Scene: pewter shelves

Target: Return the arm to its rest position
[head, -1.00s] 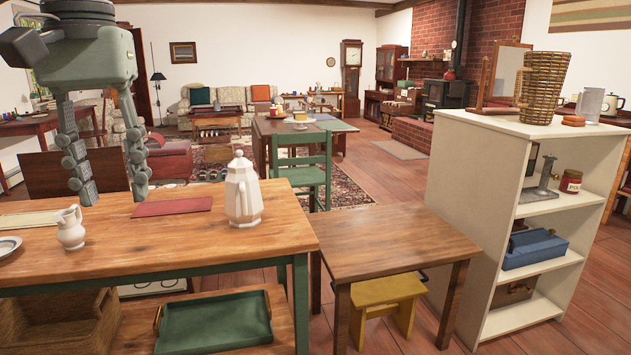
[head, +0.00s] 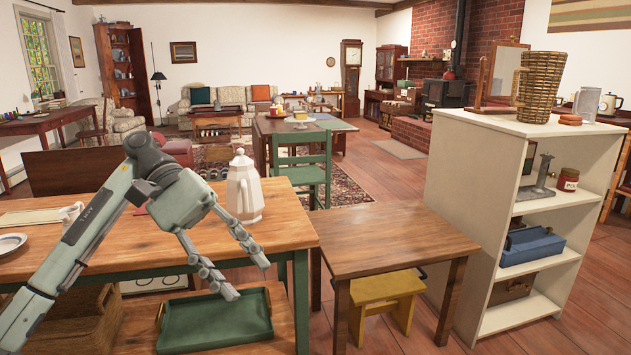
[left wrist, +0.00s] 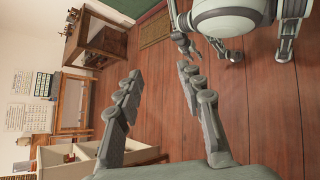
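My left arm reaches in from the lower left in the head view. My left gripper (head: 247,278) points down and to the right, with its two fingers apart and nothing between them. It shows over the front edge of the wooden counter (head: 110,252), above the green tray (head: 215,322). In the left wrist view the same two fingers (left wrist: 159,72) stand apart with only floor between them. Pale parts of my own body show at the top of that view, with finger-like links near them; whether those links are my right gripper's open or shut fingers is unclear.
A white coffee pot (head: 243,190) stands upright on the counter behind the gripper. A small white pitcher (head: 70,213) is partly hidden by my arm. A bare wooden table (head: 390,243) and a cream shelf (head: 500,190) stand to the right.

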